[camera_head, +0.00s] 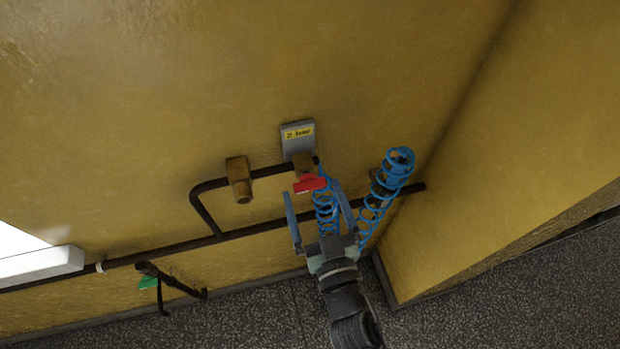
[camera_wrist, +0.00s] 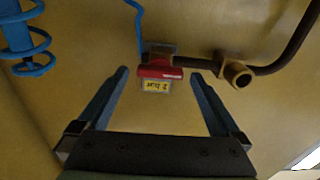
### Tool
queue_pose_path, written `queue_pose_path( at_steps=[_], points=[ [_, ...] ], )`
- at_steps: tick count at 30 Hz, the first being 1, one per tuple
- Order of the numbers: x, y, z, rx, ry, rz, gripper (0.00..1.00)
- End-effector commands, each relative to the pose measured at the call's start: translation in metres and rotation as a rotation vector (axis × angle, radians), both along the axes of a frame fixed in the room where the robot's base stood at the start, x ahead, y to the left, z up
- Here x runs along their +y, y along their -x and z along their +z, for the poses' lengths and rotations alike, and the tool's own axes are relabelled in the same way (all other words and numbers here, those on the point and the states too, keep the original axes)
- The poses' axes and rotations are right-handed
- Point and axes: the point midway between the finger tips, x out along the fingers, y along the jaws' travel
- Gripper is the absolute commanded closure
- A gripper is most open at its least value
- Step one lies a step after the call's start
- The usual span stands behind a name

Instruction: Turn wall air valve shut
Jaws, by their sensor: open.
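The wall air valve has a red handle (camera_head: 310,184) on a brass body (camera_head: 303,162), mounted on a dark pipe on the yellow wall. In the wrist view the red handle (camera_wrist: 159,72) lies across the picture, ahead of the fingertips and between their lines. My gripper (camera_head: 312,190) is open with its two blue-grey fingers pointing up at the valve; in the head view the handle shows between the fingertips. In the wrist view my gripper (camera_wrist: 159,73) holds nothing. I cannot tell whether either finger touches the handle.
A "2 bar" label plate (camera_head: 298,136) is above the valve. A blue coiled hose (camera_head: 392,178) hangs at the right near the wall corner. A brass fitting (camera_head: 239,180) is to the left. A green-handled valve (camera_head: 148,282) sits lower left. Dark pipes (camera_head: 130,260) run along the wall.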

Motion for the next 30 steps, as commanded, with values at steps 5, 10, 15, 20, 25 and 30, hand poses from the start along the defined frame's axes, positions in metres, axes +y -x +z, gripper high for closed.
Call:
queue_pose_path(
  at_steps=[5,10,15,20,25,30],
  points=[
    [0.006,-0.021,0.001,-0.001,0.000,0.001,0.00],
    [0.008,-0.028,0.000,0.001,-0.001,-0.001,0.00],
    [0.008,-0.029,0.000,0.001,-0.001,-0.001,0.00],
    [0.008,-0.029,0.000,0.001,-0.001,-0.001,0.13],
    [0.008,-0.029,0.000,0.000,-0.001,-0.001,0.43],
    [0.008,-0.029,0.000,0.000,0.000,-0.001,0.74]
  ],
)
